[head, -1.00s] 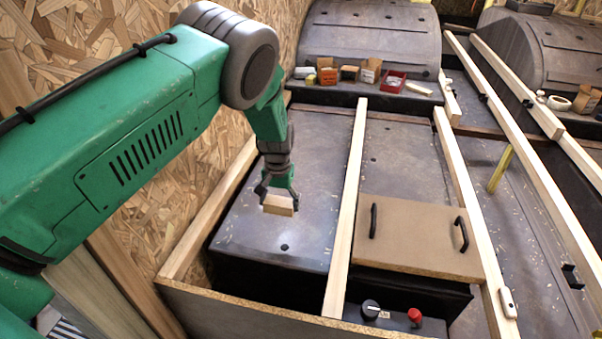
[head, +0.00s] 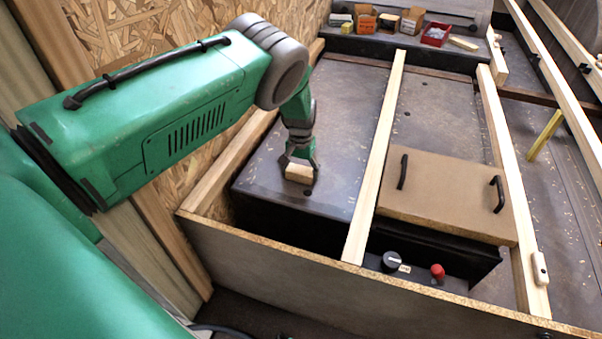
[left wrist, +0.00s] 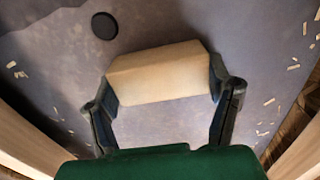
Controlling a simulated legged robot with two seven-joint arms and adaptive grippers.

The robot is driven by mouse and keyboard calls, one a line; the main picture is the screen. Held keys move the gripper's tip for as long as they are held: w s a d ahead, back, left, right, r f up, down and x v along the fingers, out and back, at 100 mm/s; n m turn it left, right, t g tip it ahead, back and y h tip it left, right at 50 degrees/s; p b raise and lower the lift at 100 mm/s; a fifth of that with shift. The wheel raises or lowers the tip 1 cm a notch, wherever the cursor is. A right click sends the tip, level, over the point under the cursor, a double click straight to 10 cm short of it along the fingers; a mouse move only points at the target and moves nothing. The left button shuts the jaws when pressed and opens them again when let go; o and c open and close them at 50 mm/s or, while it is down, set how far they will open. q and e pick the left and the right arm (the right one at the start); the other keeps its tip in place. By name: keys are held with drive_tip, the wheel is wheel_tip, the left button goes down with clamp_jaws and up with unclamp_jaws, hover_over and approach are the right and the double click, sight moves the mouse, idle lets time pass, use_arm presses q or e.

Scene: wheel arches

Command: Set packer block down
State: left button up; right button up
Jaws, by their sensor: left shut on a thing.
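The packer block (head: 299,173) is a small pale wooden block. It also shows in the left wrist view (left wrist: 158,73), between the two dark fingers. My left gripper (head: 299,170) is shut on it, over the grey metal panel (head: 262,172) left of the middle wooden rail. In the left wrist view my left gripper (left wrist: 163,90) holds the block near its two ends. I cannot tell whether the block's underside touches the panel. My right gripper is not in view.
A brown board with two black handles (head: 447,192) lies right of the middle rail (head: 375,160). A black knob and a red knob (head: 437,271) sit near the front panel (head: 330,290). Small boxes (head: 388,22) stand at the back. The grey panel around the block is clear apart from wood chips.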

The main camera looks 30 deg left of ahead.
sight(300, 169)
use_arm(q)
drive_tip(key=shift+a, duration=0.25)
drive_tip(key=o, duration=1.1)
drive_tip(key=shift+o, duration=0.2)
drive_tip(key=shift+d+r, duration=0.1)
drive_tip(key=shift+d, duration=0.05)
drive_tip(key=shift+r, duration=0.25)
wheel_tip(300, 169, up, 11)
drive_tip(key=p, duration=0.5)
drive_tip(key=shift+r, duration=0.2)
